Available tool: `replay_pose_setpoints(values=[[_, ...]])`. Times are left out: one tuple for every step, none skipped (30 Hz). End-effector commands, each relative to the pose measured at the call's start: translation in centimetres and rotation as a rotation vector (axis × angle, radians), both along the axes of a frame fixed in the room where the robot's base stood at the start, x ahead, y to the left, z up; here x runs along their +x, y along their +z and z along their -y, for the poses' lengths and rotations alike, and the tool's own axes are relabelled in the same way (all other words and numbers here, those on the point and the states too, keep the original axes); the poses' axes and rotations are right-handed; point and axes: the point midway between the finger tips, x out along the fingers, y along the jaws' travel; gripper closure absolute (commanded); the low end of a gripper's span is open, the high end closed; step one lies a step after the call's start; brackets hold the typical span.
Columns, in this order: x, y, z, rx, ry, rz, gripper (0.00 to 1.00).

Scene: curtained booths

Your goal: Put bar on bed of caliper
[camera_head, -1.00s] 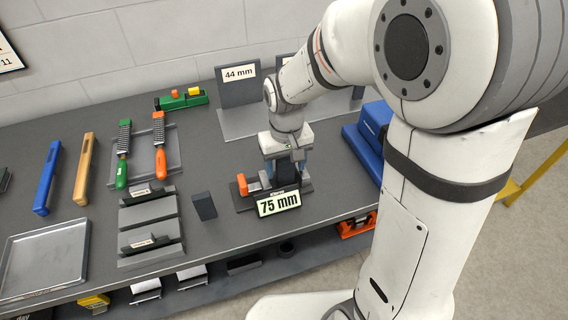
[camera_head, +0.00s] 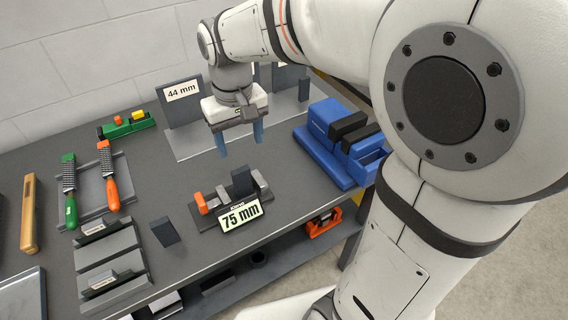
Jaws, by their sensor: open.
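The caliper (camera_head: 207,222) is a dark, low device on the bench with an orange jaw (camera_head: 201,203), a grey jaw (camera_head: 260,181) and a sign reading 75 mm. A dark grey bar (camera_head: 242,181) stands upright on the caliper's bed between the jaws. Its lower end is partly hidden by the sign. My gripper (camera_head: 240,147) is open and empty, its blue fingers pointing down above and behind the bar, apart from it. Another dark block (camera_head: 165,232) stands on the bench to the left of the caliper.
A blue vise-like device (camera_head: 335,140) stands to the right. A panel marked 44 mm (camera_head: 183,94) is behind on a grey plate. Two files (camera_head: 108,175) lie in a holder at left, near stepped grey stands (camera_head: 105,255). An orange device (camera_head: 323,222) is on the lower shelf.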

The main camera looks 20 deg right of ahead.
Motion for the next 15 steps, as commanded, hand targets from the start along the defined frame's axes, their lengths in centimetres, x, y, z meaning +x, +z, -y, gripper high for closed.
replay_pose_setpoints(values=[[-0.9,0.2,1.3,0.005,-0.023,0.018,0.38],[-1.5,0.3,2.1,0.008,-0.038,0.032,0.38],[-2.4,0.3,3.3,0.013,-0.061,0.051,0.38],[-3.2,0.3,4.2,0.016,-0.079,0.067,0.38],[-4.0,0.2,5.1,0.019,-0.098,0.085,0.38],[-5.2,0.1,6.3,0.022,-0.124,0.108,0.38],[-6.0,-0.1,7.1,0.025,-0.143,0.124,0.38],[-6.8,-0.3,7.8,0.026,-0.160,0.140,0.38],[-7.8,-0.6,8.6,0.028,-0.182,0.159,0.38],[-8.5,-0.8,9.2,0.028,-0.196,0.174,0.38],[-9.2,-1.0,9.7,0.028,-0.210,0.186,0.38],[-9.9,-1.3,10.2,0.028,-0.224,0.202,0.38],[-10.4,-1.5,10.5,0.029,-0.235,0.210,0.38],[-10.8,-1.7,10.7,0.029,-0.242,0.218,0.38],[-11.2,-1.9,10.8,0.028,-0.250,0.225,0.38]])
